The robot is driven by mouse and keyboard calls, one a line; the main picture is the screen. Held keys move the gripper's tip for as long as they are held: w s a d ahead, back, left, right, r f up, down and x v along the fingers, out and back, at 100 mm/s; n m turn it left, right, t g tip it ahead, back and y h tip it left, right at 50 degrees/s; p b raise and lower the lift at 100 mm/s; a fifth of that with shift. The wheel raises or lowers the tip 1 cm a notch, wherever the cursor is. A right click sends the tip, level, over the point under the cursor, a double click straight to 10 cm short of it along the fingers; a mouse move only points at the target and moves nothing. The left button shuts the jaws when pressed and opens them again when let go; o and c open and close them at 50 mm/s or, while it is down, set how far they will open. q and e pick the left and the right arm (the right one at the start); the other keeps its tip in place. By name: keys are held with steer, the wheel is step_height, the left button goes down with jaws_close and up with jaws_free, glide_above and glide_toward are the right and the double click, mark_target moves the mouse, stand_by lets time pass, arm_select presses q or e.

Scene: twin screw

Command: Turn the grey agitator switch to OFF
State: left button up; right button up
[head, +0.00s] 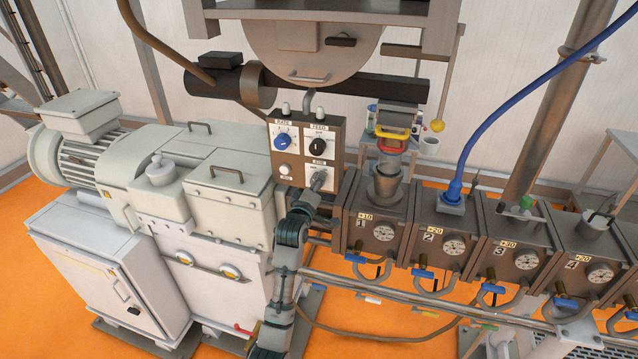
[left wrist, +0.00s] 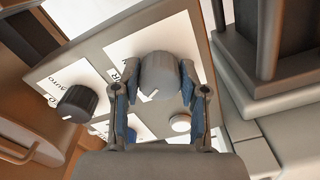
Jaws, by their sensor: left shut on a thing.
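The grey agitator switch (left wrist: 165,72) is a round knob on a white label plate, in the upper middle of the left wrist view. A white pointer mark on it points down-left in that view. My left gripper (left wrist: 158,92) is shut on the knob, one blue-padded finger on each side. The label's words there are not readable. My right gripper is in neither view.
A black knob (head: 318,145) sits just above the gripper on the panel, with a blue knob (head: 282,141) beside it. A pale round button (left wrist: 180,122) is close to the fingers. Feeder units with gauges (head: 375,220) stand right of the panel.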

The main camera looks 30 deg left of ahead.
arm_select(q)
steer(key=shift+a+r, duration=0.1)
steer(key=shift+a, duration=0.05)
steer(key=o, duration=1.1)
steer(key=shift+s, duration=0.15)
steer(key=shift+o, duration=0.2)
steer(key=shift+a, duration=0.15)
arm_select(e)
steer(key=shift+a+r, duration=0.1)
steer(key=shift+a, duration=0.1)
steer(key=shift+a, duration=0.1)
arm_select(q)
steer(key=shift+s, duration=0.1)
steer(key=v, duration=1.1)
steer(key=shift+s, duration=0.4)
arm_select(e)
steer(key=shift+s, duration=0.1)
